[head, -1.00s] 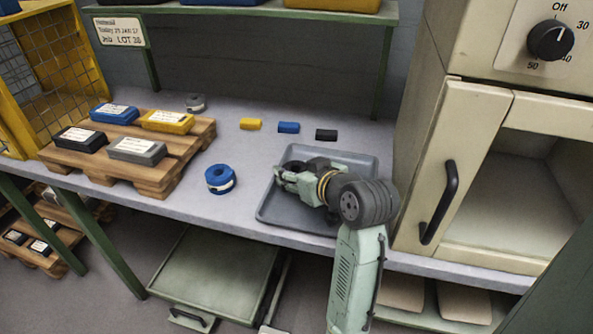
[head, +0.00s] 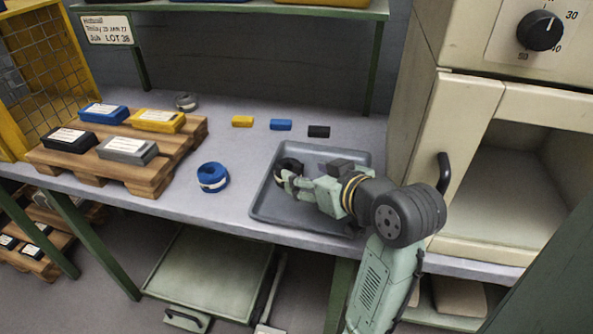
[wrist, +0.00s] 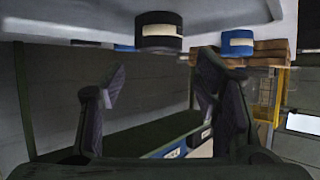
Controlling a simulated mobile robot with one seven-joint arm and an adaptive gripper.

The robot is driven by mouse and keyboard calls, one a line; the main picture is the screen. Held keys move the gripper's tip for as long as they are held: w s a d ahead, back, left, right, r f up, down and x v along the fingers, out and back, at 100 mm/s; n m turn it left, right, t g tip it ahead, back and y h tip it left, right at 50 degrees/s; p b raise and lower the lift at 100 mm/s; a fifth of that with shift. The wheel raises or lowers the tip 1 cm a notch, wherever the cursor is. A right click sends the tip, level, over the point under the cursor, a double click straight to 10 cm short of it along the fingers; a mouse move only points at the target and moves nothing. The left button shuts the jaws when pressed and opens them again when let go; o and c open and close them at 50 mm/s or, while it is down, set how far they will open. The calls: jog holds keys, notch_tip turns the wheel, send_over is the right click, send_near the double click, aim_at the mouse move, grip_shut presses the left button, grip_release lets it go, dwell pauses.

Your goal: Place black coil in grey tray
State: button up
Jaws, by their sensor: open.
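The black coil (head: 289,165) sits in the grey tray (head: 262,208), near its far left corner. In the wrist view the picture is upside down, and the black coil (wrist: 158,36) with its white label shows at the top under the tray's pale surface. My gripper (head: 289,184) is over the tray, just in front of the coil in the head view. The wrist view shows my gripper (wrist: 162,75) with its fingers spread and nothing between the tips. The coil looks apart from both fingers. My arm hides the tray's right part.
A blue coil (head: 213,177) stands on the bench left of the tray; a grey coil (head: 186,101) stands farther back. A wooden pallet (head: 150,178) holds several labelled boxes. Yellow, blue and black blocks (head: 318,131) lie behind the tray. A cream oven cabinet (head: 445,130) is close on the right.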

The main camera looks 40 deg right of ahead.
jog(key=shift+v, duration=1.65)
